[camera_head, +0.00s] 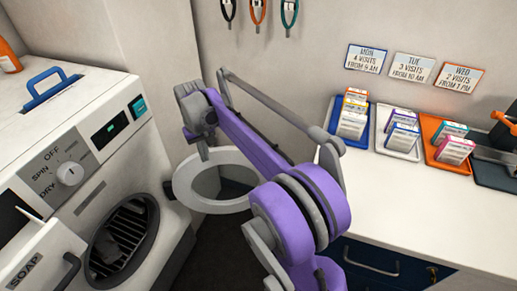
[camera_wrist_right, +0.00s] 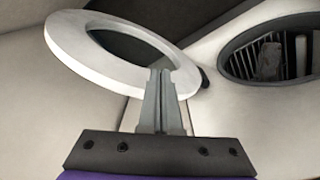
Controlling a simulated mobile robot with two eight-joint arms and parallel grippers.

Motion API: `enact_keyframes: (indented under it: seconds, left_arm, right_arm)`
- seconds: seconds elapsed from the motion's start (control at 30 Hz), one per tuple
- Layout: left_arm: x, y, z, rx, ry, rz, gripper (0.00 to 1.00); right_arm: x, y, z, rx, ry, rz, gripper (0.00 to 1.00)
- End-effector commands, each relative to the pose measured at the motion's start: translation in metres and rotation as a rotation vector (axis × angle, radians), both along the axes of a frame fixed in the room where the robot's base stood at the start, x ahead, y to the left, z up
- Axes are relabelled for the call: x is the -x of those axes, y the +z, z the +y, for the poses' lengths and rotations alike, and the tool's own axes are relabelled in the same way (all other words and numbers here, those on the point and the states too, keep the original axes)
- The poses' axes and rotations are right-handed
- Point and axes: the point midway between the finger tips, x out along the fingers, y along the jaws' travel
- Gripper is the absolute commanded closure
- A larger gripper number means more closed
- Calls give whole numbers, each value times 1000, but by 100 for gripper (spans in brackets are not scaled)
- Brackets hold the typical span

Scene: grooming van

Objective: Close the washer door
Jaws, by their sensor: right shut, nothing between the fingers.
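The washer (camera_head: 88,150) stands at the left with its round dark drum opening (camera_head: 122,240) uncovered. Its ring-shaped white door (camera_head: 184,196) stands swung open to the right of the opening. My right gripper (camera_head: 203,152) is shut and empty at the far upper edge of the door. In the right wrist view the shut fingers (camera_wrist_right: 160,75) overlap the near rim of the door (camera_wrist_right: 70,40); whether they touch it I cannot tell. The drum opening (camera_wrist_right: 268,58) shows at the right there. My left gripper is not in view.
A white counter (camera_head: 420,205) with dark blue drawers stands at the right. It bears a blue tray (camera_head: 379,143), an orange tray (camera_head: 432,124) and small boxes. A soap drawer (camera_head: 40,255) juts out at the washer's front left. Dark floor lies between washer and counter.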

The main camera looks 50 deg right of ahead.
Motion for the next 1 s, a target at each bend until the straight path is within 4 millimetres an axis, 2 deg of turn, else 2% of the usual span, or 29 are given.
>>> enact_keyframes:
  seconds: [0.03,0.1,0.3,0.47,0.6,0.7,0.8,1.0]
  left_arm:
    - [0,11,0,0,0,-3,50]
    - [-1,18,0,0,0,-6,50]
    - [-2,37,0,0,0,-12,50]
    - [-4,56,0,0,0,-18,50]
    - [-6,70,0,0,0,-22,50]
    - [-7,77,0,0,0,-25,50]
    - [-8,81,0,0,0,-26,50]
    - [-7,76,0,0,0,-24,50]
  right_arm:
    - [-12,7,-22,-7,-29,17,100]
    - [-23,8,-45,-18,-62,43,100]
    - [-40,4,-110,-55,-150,110,100]
    - [-39,-7,-167,-92,-229,164,100]
    - [-27,-20,-210,-129,-294,209,100]
    - [-16,-29,-230,-150,-326,232,100]
    - [-8,-35,-241,-163,-346,246,100]
    - [-2,-47,-246,-169,-356,255,100]
